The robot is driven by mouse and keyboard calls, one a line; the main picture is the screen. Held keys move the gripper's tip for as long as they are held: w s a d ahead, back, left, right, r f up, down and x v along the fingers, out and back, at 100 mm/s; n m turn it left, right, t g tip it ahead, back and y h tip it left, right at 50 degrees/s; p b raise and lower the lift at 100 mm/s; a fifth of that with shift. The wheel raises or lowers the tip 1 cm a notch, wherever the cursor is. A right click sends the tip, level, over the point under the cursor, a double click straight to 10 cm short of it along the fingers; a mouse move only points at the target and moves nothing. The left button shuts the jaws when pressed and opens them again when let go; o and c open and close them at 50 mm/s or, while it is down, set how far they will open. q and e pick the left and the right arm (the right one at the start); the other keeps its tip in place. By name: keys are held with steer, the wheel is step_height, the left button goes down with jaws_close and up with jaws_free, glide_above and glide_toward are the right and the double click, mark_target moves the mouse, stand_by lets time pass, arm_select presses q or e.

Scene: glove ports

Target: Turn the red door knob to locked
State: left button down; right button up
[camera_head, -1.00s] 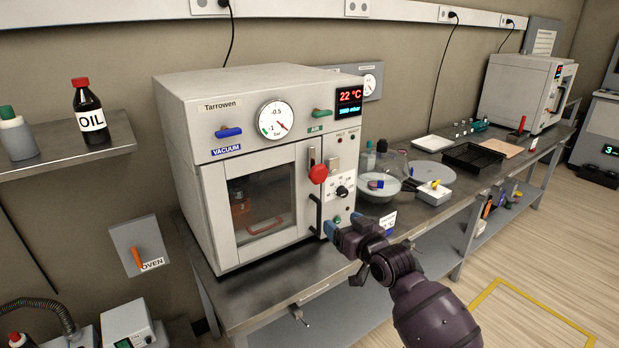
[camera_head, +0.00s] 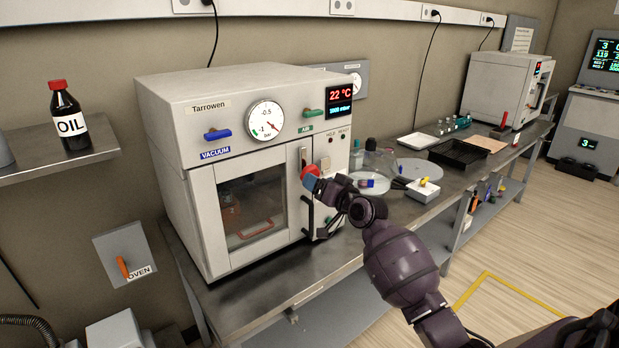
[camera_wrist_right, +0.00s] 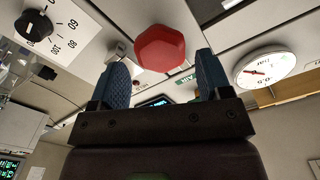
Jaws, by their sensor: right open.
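The red door knob (camera_head: 309,171) is on the front of the white vacuum oven (camera_head: 196,190), at the right edge of its windowed door. In the right wrist view the red knob (camera_wrist_right: 160,48) sits ahead of and between the two blue fingertips. My right gripper (camera_head: 322,183) is open, with its fingers right at the knob and partly covering it in the head view. In the right wrist view the gripper (camera_wrist_right: 160,80) shows a gap between its fingers, and I cannot tell if either touches the knob. My left gripper is not in view.
A blue vacuum lever (camera_head: 217,134), a green air lever (camera_head: 313,113) and a round gauge (camera_head: 265,120) are above.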

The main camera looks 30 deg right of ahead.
steer(key=shift+w+a, duration=0.15)
steer(key=shift+w, duration=2.25)
steer(key=shift+c, duration=0.2)
steer(key=c, duration=1)
